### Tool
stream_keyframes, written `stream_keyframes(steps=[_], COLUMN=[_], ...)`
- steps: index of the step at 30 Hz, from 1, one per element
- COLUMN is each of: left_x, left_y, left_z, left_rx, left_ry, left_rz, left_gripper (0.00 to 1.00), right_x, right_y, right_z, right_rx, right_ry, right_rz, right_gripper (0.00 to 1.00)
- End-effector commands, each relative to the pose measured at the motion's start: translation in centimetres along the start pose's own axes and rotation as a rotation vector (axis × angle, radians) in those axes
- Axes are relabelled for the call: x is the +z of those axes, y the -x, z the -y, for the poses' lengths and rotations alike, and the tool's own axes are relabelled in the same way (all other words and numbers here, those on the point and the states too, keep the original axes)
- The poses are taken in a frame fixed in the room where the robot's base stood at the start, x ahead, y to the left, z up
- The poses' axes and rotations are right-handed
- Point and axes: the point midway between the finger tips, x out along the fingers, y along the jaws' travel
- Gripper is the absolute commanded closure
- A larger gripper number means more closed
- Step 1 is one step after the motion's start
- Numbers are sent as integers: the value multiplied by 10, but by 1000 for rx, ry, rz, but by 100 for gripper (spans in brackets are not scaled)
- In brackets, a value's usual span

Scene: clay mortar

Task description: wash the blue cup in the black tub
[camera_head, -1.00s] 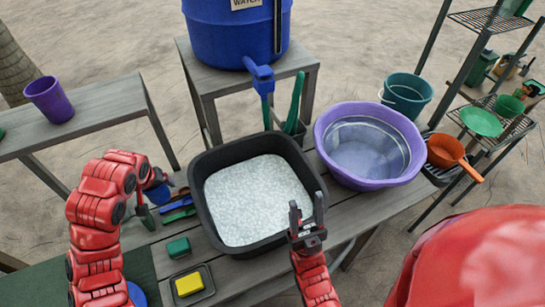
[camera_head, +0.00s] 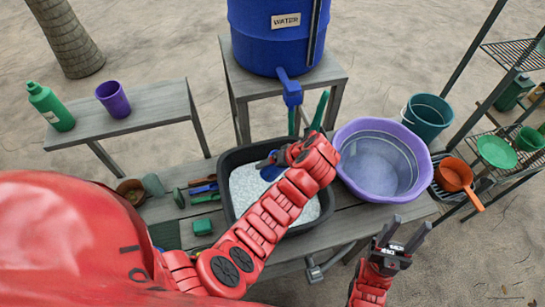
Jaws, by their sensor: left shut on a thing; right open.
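The black tub (camera_head: 229,153) stands on the grey bench and holds white suds (camera_head: 245,190). My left arm reaches across it, and my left gripper (camera_head: 272,165) is inside the tub's outline near its back. It is shut on the blue cup (camera_head: 270,173), of which only a small part shows beside the fingers. Whether the cup touches the suds I cannot tell. My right gripper (camera_head: 403,236) is open and empty, in front of the bench at the right.
A purple basin (camera_head: 358,137) stands close to the tub's right. A blue water barrel (camera_head: 270,45) with a spout (camera_head: 290,90) is behind. Brushes (camera_head: 203,189) and a green block (camera_head: 202,226) lie left of the tub. An orange pan (camera_head: 453,174) is at the right.

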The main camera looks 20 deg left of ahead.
Motion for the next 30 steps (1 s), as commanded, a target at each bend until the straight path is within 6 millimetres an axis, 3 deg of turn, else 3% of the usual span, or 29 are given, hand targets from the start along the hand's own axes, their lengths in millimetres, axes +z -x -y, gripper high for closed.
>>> stream_keyframes(steps=[7,30], left_x=[11,48], left_y=[-27,-113], left_z=[-15,-66], left_rx=[-2,-1], left_ry=[1,0], left_rz=[-1,2], left_gripper=[70,70], right_x=[6,12], right_y=[33,69], right_z=[2,3], right_rx=[0,0], right_ry=[0,0], right_rz=[1,0], right_gripper=[50,50])
